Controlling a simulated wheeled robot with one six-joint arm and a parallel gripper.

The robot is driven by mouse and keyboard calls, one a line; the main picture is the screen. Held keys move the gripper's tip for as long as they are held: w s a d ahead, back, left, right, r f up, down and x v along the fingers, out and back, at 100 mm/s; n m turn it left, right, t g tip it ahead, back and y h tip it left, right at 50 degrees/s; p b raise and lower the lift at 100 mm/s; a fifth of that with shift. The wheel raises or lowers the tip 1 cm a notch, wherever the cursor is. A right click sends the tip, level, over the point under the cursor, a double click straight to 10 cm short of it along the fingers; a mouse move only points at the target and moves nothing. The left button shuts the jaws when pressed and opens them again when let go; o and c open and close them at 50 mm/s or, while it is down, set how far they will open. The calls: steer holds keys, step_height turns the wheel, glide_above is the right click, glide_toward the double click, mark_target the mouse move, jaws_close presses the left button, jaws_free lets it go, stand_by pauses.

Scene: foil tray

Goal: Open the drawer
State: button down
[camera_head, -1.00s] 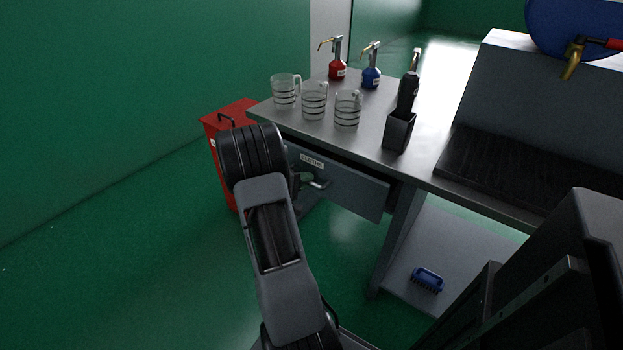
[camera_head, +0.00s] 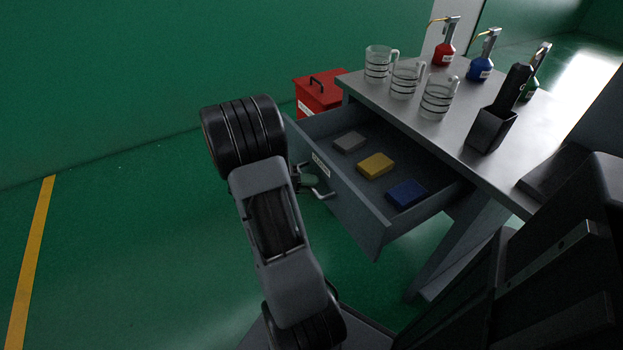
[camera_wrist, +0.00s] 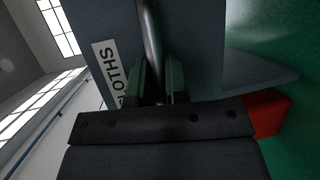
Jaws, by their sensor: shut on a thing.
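The grey drawer (camera_head: 352,208) under the workbench is pulled well out. Inside it lie a grey block (camera_head: 349,142), a yellow block (camera_head: 375,165) and a blue block (camera_head: 407,193). Its front bears a label reading "CLOTHS" (camera_wrist: 105,68), cut off in the wrist view. My gripper (camera_head: 306,181) is at the drawer front, partly hidden by my arm in the head view. In the wrist view my gripper (camera_wrist: 159,84) is shut on the metal bar handle (camera_wrist: 150,35), with one green-grey finger on each side of it.
The bench top (camera_head: 400,104) holds three clear mugs (camera_head: 406,80), red (camera_head: 444,57) and blue (camera_head: 480,69) pump bottles, a green bottle (camera_head: 530,90) and a dark holder (camera_head: 490,129). A red bin (camera_head: 318,95) stands behind the drawer. Open green floor lies left.

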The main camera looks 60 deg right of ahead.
steer(key=shift+w+a, duration=0.3)
steer(key=shift+a, duration=0.2)
steer(key=c, duration=1.1)
jaws_free()
steer(key=shift+c, duration=0.2)
steer(key=p+v, duration=0.2)
steer(key=v, duration=1.1)
steer(key=shift+w+a, duration=0.2)
steer(key=shift+w, duration=0.05)
